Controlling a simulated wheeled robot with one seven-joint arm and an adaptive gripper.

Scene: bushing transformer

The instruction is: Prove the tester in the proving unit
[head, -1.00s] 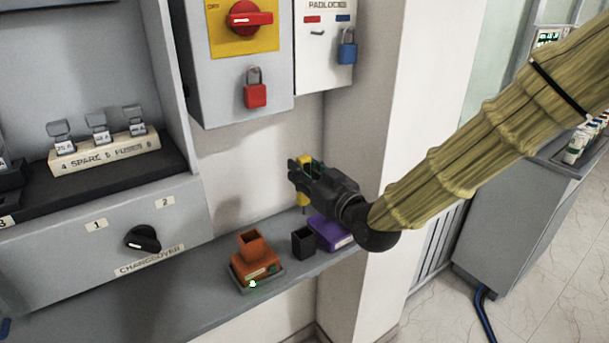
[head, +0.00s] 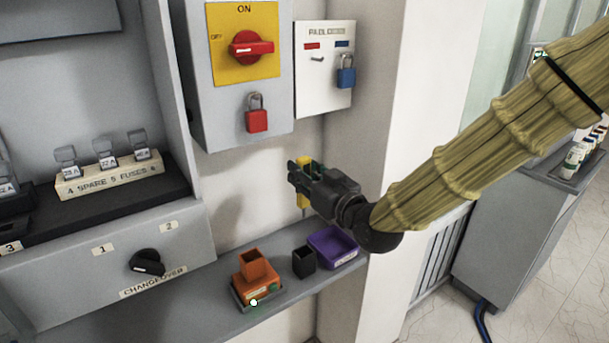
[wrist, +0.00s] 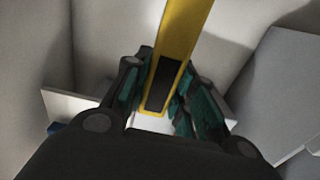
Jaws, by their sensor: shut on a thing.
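My gripper (head: 304,172) is shut on a yellow tester (head: 304,199), which hangs upright from the fingers above the shelf. In the wrist view the tester (wrist: 183,40) is a yellow bar with a dark panel, between the green-padded fingers (wrist: 160,95). The proving unit seems to be the orange block (head: 256,282) with a square open socket on top, on the shelf to the lower left of my gripper. A light glows on its front. The tester is apart from it.
A small black open holder (head: 304,262) and a purple tray (head: 333,247) stand on the grey shelf (head: 205,312) right of the orange unit. Above are a red-handled switch box (head: 243,90) and a padlock board (head: 323,95). A changeover panel (head: 110,255) is at left.

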